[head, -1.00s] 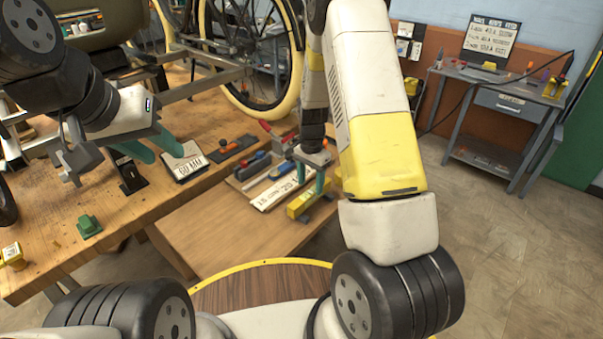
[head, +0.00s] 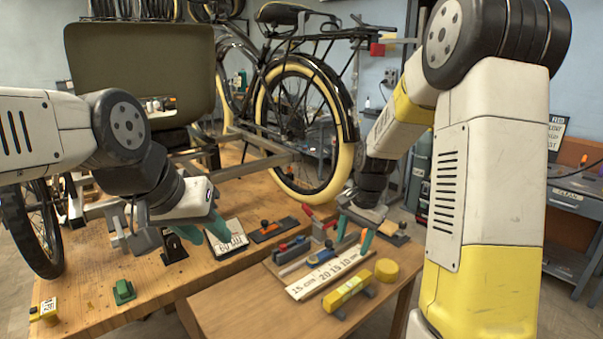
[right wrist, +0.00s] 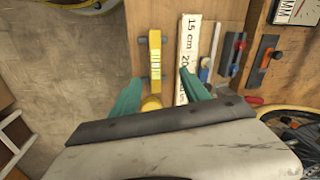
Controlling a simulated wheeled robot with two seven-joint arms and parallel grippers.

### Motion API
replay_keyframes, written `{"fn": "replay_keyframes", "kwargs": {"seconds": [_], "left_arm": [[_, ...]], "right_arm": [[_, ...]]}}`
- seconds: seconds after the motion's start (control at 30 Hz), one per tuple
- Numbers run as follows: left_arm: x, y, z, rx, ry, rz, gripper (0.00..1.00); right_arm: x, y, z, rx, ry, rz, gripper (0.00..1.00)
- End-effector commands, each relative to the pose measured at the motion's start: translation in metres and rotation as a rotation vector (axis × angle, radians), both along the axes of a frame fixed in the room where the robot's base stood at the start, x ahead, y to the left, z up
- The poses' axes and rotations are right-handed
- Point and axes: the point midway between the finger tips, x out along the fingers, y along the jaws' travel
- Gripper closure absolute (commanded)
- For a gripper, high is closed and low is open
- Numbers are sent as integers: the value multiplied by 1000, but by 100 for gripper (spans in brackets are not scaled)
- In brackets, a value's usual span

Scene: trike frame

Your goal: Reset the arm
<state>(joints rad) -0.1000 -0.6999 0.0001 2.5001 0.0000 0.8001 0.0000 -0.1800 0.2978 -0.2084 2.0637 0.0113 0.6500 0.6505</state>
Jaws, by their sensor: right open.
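My right gripper (head: 356,238) is open and empty above the far part of the low wooden table (head: 240,317). The right wrist view also shows its two teal fingers (right wrist: 160,78) spread apart. Below them are a yellow bar-shaped tool (right wrist: 155,60) and a white ruler (right wrist: 189,45), with no contact visible. The yellow tool also shows in the head view (head: 347,288), on dark supports beside the ruler (head: 322,277). My left gripper (head: 203,229) is over the workbench, its teal fingers slightly apart and nothing seen between them, near a white printed card (head: 228,238).
A yellow roll (head: 387,270), blue-and-grey tools (head: 322,256) and a red-handled tool (head: 320,222) crowd the low table. A green block (head: 123,291) lies at the bench front.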

Motion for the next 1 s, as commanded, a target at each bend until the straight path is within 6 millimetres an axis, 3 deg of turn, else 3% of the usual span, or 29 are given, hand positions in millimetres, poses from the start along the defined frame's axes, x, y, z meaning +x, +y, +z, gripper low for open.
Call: {"fn": "replay_keyframes", "kwargs": {"seconds": [0.03, 0.2, 0.43, 0.6, 0.7, 0.83, 1.0], "left_arm": [[0, 0, 0, 0, 0, 0, 64], [0, 0, 0, 0, 0, 0, 64], [0, 0, 0, 0, 0, 0, 64], [0, 0, 0, 0, 0, 0, 64], [0, 0, 0, 0, 0, 0, 64], [0, 0, 0, 0, 0, 0, 64], [0, 0, 0, 0, 0, 0, 64]], "right_arm": [[-11, 1, 25, 12, -41, 42, 46], [-55, 5, 87, 21, -158, 208, 46], [-126, 8, 146, -24, -325, 434, 46], [-173, 9, 167, -90, -430, 577, 46], [-192, 10, 172, -123, -468, 634, 46], [-205, 10, 173, -149, -492, 674, 46], [-208, 10, 173, -154, -497, 682, 46]]}}
